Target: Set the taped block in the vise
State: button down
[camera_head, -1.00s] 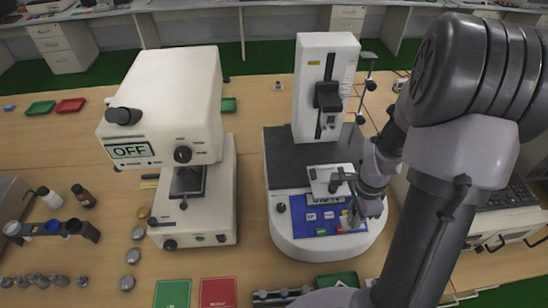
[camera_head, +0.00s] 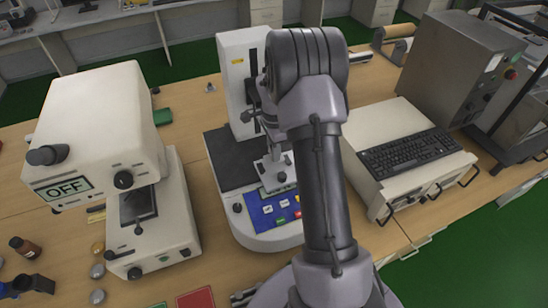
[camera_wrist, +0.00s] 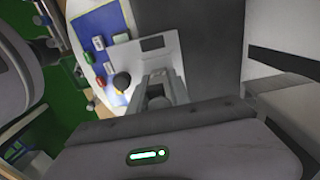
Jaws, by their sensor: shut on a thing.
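The vise (camera_head: 274,168) is a small grey fixture with a dark knob, mounted on the white-and-grey test machine (camera_head: 275,240) above its blue panel. It stands upright; its jaws are too small to read. The block itself cannot be made out in the head view or the wrist view. In the wrist view, a black knob (camera_wrist: 122,82) shows beside pale grey parts in front of the gripper body.
A white instrument reading OFF (camera_head: 95,150) stands left of the test machine. A keyboard (camera_head: 408,153) lies on a white cabinet to the right, with a large grey box (camera_head: 455,68) behind it. A red mat (camera_head: 195,299) lies at the front.

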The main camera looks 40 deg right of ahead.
notch_tip(320, 180, down, 3)
jog(key=shift+f, duration=0.1)
jog(key=shift+s, duration=0.1)
jog(key=shift+f+b, duration=0.1)
jog(key=shift+b, duration=0.2)
jog(key=c, duration=1.2)
grip_release()
